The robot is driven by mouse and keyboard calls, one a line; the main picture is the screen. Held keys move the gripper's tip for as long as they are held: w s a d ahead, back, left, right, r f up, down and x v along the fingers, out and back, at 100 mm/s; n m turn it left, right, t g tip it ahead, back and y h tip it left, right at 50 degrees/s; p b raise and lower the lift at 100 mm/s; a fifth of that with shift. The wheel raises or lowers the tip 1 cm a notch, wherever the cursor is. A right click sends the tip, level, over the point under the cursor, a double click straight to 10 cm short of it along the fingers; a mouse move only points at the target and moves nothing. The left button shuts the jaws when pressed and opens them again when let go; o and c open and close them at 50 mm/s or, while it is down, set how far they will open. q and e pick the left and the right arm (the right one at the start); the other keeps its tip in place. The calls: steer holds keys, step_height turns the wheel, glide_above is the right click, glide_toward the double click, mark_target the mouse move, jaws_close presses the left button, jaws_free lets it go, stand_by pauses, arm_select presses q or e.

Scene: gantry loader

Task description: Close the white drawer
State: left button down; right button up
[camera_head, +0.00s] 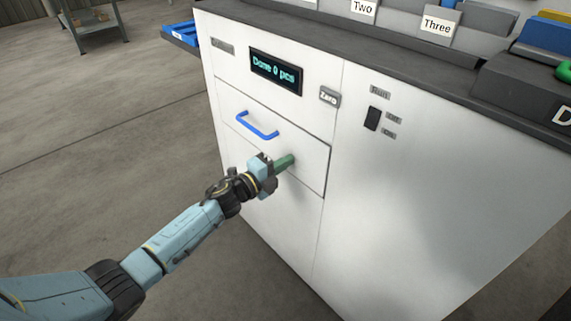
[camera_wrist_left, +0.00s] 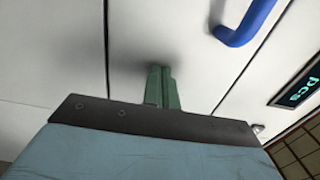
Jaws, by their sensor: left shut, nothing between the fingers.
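The white drawer (camera_head: 300,152) is in the front of the white cabinet, below the display. Its front looks about flush with the panels around it, with thin seams along its edges. It has a blue handle (camera_head: 258,128), which also shows at the top right of the left wrist view (camera_wrist_left: 244,24). My left gripper (camera_head: 288,160) is shut and empty, its green fingertips at the drawer front, below and right of the handle. In the left wrist view the fingertips (camera_wrist_left: 162,72) meet or nearly meet the white face; I cannot tell if they touch. My right gripper is not in view.
The cabinet's display (camera_head: 276,70) reads "Done 0 pcs". A dark switch (camera_head: 372,118) sits on the right panel. The dark countertop (camera_head: 330,40) carries bins and labels reading Two and Three. A blue tray (camera_head: 182,35) juts out at the left.

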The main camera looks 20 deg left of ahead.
arm_select(q)
steer(key=shift+w+d+r, duration=0.2)
steer(key=shift+r, duration=0.1)
